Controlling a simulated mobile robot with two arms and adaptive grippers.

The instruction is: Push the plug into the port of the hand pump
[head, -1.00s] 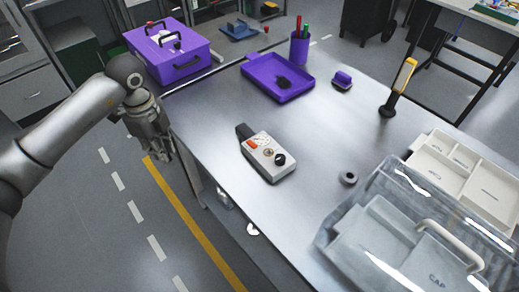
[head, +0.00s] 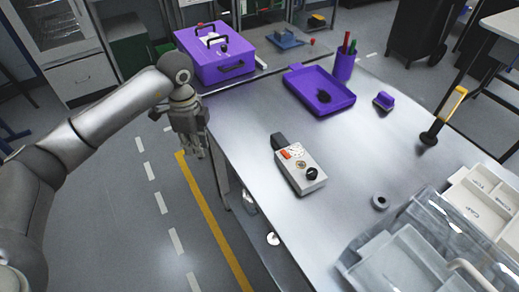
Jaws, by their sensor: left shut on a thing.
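My left gripper (head: 199,154) hangs fingers down over the floor, just off the table's left edge. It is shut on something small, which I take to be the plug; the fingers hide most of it. A pale grey box-like device (head: 300,165) with a red part, small dials, a black round fitting and a dark end lies on the table, right of the gripper and well apart from it. I cannot tell for certain whether it is the hand pump, and no port can be made out clearly. My right gripper is out of view.
A purple case (head: 225,68) stands at the back left of the metal table (head: 330,227).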

